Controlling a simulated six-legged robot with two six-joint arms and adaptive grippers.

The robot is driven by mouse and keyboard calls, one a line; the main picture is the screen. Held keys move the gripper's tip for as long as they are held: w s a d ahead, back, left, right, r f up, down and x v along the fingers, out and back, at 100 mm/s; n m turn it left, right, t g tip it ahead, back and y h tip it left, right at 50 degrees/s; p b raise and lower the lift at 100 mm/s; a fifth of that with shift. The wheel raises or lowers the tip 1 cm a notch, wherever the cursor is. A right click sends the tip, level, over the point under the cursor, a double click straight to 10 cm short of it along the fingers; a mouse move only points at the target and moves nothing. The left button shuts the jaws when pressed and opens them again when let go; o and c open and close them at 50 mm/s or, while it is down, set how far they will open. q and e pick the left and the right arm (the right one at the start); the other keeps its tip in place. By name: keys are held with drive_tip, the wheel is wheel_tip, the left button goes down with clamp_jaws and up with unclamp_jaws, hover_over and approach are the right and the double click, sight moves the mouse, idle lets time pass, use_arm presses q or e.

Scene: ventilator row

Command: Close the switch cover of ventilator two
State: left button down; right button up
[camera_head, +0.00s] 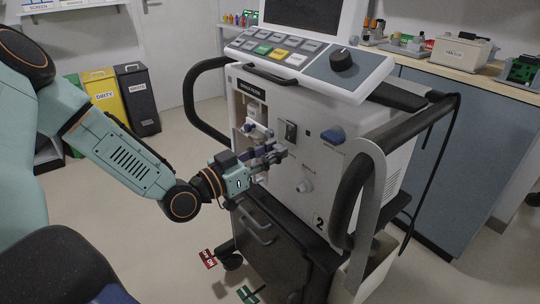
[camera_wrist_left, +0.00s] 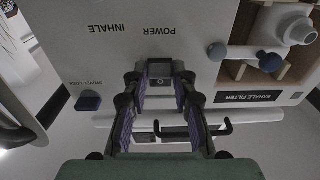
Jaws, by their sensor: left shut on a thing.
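Ventilator two (camera_head: 340,180) is a white machine with a dark base and the number 2 on its front. A black power switch plate (camera_head: 291,131) is on its front panel. My left gripper (camera_head: 277,154) is at the panel just below and left of that plate. In the left wrist view, which is upside down, my left gripper (camera_wrist_left: 160,84) is by the POWER label. Its fingers are shut on a small piece, taken to be the switch cover (camera_wrist_left: 160,82), mostly hidden between the pads. The cover's exact angle cannot be told. My right gripper is out of view.
A blue knob (camera_head: 332,135) and a pale port (camera_head: 305,185) are close right of the gripper. The exhale filter bay (camera_head: 250,110) is at its upper left. Black handles (camera_head: 190,95) stick out at the machine's sides. A counter (camera_head: 440,70) stands behind.

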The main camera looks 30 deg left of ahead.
use_arm(q)
drive_tip(key=shift+r, duration=0.1)
drive_tip(key=c, duration=1.1)
unclamp_jaws()
